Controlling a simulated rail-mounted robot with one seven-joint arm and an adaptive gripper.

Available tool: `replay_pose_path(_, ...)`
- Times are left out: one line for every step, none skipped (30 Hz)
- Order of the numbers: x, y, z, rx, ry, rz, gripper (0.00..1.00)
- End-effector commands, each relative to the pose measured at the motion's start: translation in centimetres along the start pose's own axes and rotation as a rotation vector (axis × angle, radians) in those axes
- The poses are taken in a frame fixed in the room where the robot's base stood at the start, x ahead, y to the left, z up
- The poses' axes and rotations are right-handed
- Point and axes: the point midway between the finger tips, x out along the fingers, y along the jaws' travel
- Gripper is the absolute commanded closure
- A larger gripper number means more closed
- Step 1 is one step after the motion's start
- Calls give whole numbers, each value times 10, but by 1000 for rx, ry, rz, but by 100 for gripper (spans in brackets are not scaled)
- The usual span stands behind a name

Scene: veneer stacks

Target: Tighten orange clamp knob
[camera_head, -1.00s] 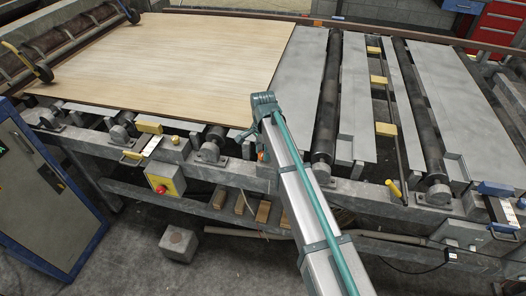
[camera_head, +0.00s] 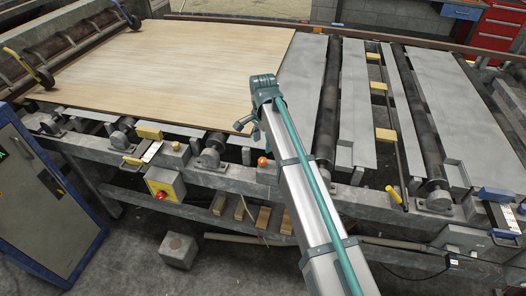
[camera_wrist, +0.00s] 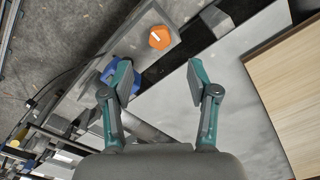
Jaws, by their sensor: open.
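The orange clamp knob (camera_head: 262,162) shows in the head view on the front rail of the roller table, just left of my arm. In the wrist view the orange knob (camera_wrist: 160,37) has a white mark on its top and sits on a grey rail, ahead of the fingertips and roughly between them. My gripper (camera_head: 247,124) is at the end of the arm in the head view, above the table's front edge near the sheet's corner. In the wrist view my gripper (camera_wrist: 158,78) is open, with nothing between its teal fingers. It is apart from the knob.
A large wood veneer sheet (camera_head: 170,62) lies on the table at left. A blue part (camera_wrist: 112,72) shows beside the left finger in the wrist view. A yellow box with a red button (camera_head: 162,186) hangs below the rail. Rollers and grey plates (camera_head: 356,100) fill the right.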

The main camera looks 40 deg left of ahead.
Motion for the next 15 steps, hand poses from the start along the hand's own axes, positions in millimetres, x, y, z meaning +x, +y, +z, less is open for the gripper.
replay_pose_path(-9, -1, 0, 0, 1, -1, 40)
replay_pose_path(-14, -1, 0, 0, 1, -2, 40)
replay_pose_path(-20, -1, 0, 0, 1, -2, 40)
replay_pose_path(-24, -1, 0, 0, 1, -1, 40)
replay_pose_path(-27, -1, 0, 0, 0, -1, 40)
replay_pose_path(-30, -1, 0, 0, 0, 0, 40)
replay_pose_path(-32, -1, 0, 0, 0, 0, 40)
replay_pose_path(-34, 0, 0, 0, 0, 0, 40)
replay_pose_path(-36, 0, 0, 0, 0, 0, 40)
replay_pose_path(-38, 0, 0, 0, 0, 0, 40)
replay_pose_path(-38, 0, 0, 0, 0, 0, 40)
replay_pose_path(-39, 0, 0, 0, 0, 0, 40)
replay_pose_path(-40, 0, 0, 0, 0, 0, 40)
replay_pose_path(-40, 0, 0, 0, 0, 0, 40)
replay_pose_path(-40, 0, 0, 0, 0, 0, 40)
